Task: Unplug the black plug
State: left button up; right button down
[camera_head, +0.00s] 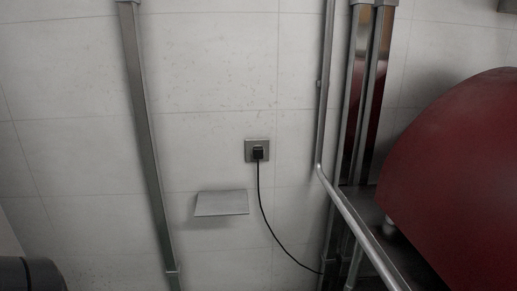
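The black plug (258,152) sits in a grey square wall socket (250,145) on the tiled wall, near the middle of the head view. Its black cord (263,212) hangs down from it and curves to the right, passing behind the metal pipework at the lower right. Neither of my grippers shows in this view, and nothing touches the plug.
A grey metal plate (221,204) juts from the wall below left of the socket. A vertical metal conduit (144,130) runs down on the left. A bent pipe (324,110), metal posts (362,90) and a large dark red curved body (460,170) fill the right.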

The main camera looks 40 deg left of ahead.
aim_at(257, 151)
jog(key=i+j, duration=0.1)
jog(key=j, duration=0.3)
jog(key=i+j, duration=0.1)
jog(key=j, duration=0.3)
jog(key=i+j+z, duration=0.1)
jog(key=j, duration=0.25)
